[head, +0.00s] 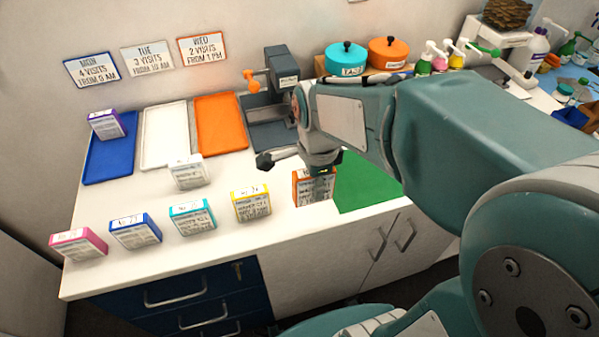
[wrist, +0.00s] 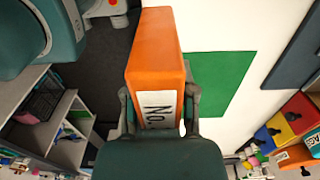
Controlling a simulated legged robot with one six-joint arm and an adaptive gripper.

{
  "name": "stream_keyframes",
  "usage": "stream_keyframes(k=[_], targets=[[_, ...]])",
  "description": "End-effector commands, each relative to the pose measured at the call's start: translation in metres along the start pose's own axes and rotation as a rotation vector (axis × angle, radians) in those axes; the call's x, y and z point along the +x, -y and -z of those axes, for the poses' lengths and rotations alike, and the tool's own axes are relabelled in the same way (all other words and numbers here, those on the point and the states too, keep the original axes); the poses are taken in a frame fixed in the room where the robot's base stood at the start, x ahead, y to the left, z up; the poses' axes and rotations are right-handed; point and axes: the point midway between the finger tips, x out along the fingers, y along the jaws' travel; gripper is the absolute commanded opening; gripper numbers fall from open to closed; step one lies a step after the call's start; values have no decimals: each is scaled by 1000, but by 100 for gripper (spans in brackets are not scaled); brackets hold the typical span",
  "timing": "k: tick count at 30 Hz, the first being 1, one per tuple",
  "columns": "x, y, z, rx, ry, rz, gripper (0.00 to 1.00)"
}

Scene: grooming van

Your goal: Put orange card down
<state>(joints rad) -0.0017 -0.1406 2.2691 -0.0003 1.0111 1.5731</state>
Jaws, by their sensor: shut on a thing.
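The orange card (head: 314,188) is a small upright orange-edged box with a white printed face. It is at the counter's front, left of the green mat (head: 368,184). My gripper (head: 323,166) is above it in the head view. In the wrist view, my gripper (wrist: 158,108) is shut on the orange card (wrist: 156,50), one finger on each side. The green mat (wrist: 216,80) shows beside it there. I cannot tell whether the card's base touches the counter.
Pink (head: 78,245), blue (head: 135,230), teal (head: 192,216) and yellow (head: 251,203) cards stand in a row to the left. A white card (head: 188,172) stands behind them. Blue (head: 100,163), white (head: 163,140) and orange (head: 221,128) trays lie at the back; a purple card (head: 107,124) is on the blue tray.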

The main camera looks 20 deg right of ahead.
Motion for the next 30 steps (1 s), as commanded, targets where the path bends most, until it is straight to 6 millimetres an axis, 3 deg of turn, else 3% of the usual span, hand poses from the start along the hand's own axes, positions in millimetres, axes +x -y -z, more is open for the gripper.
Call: stream_keyframes(k=[12,17,23,30], targets=[[54,50,0,0,0,-2,0],[65,59,0,0,0,-1,0],[92,59,0,0,0,-2,0],[94,59,0,0,0,2,0]])
